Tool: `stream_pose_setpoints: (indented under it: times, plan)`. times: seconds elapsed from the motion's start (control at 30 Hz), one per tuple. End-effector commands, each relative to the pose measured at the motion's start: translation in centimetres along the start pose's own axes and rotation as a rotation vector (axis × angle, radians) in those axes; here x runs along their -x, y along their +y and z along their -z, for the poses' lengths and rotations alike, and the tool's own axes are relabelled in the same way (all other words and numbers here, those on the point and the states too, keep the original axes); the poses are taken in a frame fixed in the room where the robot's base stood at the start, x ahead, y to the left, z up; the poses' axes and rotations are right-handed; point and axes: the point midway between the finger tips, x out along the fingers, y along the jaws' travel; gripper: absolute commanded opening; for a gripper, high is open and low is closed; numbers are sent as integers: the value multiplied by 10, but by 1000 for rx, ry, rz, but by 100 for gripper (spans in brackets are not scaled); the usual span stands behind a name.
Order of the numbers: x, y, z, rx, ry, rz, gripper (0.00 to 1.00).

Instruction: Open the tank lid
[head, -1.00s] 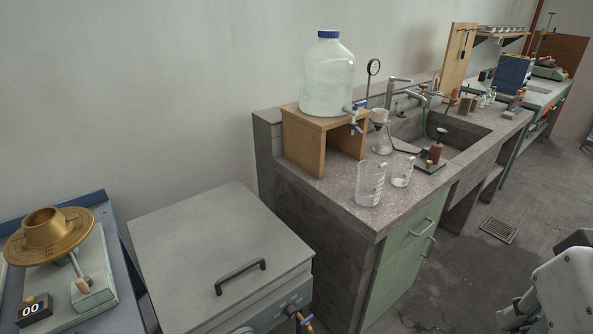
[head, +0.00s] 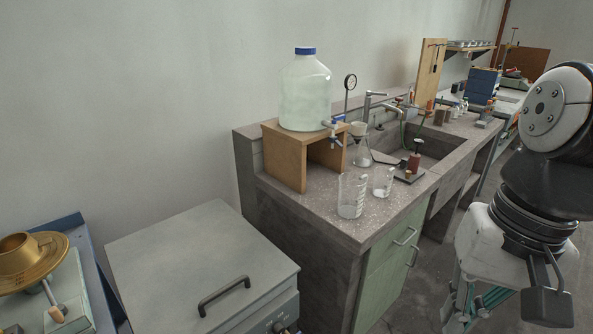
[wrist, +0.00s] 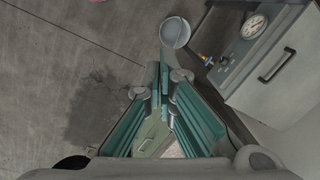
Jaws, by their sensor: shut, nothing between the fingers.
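The tank is a grey box at the lower left of the head view. Its flat lid (head: 190,255) lies closed on top, with a dark bar handle (head: 224,296) near the front edge. In the wrist view the lid (wrist: 300,85) and its handle (wrist: 277,65) show at the upper right, beside the tank's front panel with a gauge (wrist: 253,27). My gripper (wrist: 163,76) has teal fingers shut with nothing between them. It is apart from the handle, which lies to its right in the wrist view. In the head view my gripper's teal links show at the lower right.
A stone bench (head: 325,215) right of the tank carries two glass beakers (head: 352,195) and a wooden stand (head: 284,160) with a large bottle (head: 305,92). A brass device (head: 22,262) stands left. A pale bowl (wrist: 175,32) sits below the tank's front in the wrist view.

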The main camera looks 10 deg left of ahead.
Motion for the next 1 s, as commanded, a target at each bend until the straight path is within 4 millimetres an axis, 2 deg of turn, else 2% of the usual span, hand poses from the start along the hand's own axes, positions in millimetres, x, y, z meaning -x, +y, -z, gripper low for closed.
stream_pose_setpoints:
  times: [0.3,1.0]
  plan:
    - [-44,-54,37,-192,-350,66,0]
    - [-158,-168,101,-603,-1199,191,0]
